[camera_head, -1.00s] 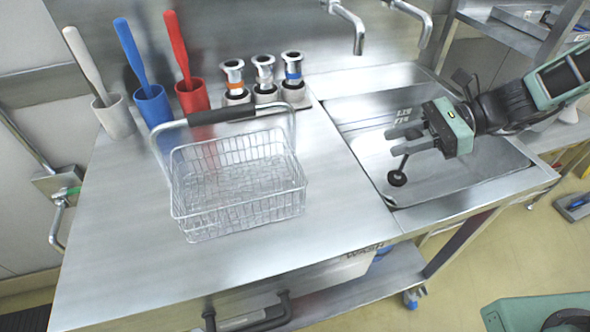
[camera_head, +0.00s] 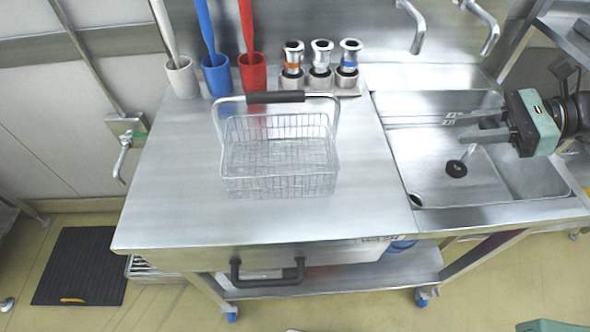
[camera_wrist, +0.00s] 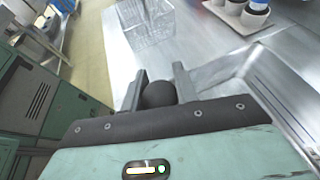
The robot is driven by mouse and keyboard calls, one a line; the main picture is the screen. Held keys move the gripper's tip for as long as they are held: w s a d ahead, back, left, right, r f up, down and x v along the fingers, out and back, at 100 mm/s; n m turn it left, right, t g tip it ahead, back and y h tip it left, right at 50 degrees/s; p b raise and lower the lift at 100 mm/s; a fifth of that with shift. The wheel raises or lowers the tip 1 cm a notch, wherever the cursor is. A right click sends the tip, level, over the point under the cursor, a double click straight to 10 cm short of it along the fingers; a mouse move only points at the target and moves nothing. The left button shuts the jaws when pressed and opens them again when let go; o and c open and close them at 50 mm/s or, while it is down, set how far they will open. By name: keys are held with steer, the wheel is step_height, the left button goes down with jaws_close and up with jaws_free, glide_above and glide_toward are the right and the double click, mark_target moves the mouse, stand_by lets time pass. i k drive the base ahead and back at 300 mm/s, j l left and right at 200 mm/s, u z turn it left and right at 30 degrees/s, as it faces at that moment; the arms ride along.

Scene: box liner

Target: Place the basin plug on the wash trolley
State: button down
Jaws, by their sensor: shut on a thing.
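My gripper (camera_head: 462,128) is shut on the basin plug (camera_head: 457,168), a black disc hanging on a thin stem. The plug is over the sink (camera_head: 425,165), apparently above its floor. In the wrist view, a dark rounded part of the plug (camera_wrist: 158,94) sits between the two fingers of my gripper (camera_wrist: 158,84). The wash trolley (camera_head: 180,215) is the wheeled steel table to the left of the sink, with a flat top and partly visible lettering on its front. My gripper is to the right of its top.
A wire basket (camera_head: 278,182) with a raised handle stands mid-trolley. Brushes in white, blue and red cups (camera_head: 252,72) and three metal fittings (camera_head: 321,62) line the back. Taps (camera_head: 412,25) overhang the sink. The trolley's left and front top is bare.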

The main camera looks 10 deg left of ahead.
mark_target(350, 152)
steer(key=k+l, duration=0.15)
steer(key=l, duration=0.25)
steer(key=k+l, duration=0.1)
steer(key=l, duration=0.3)
steer(key=k+l, duration=0.15)
steer(key=l, duration=0.25)
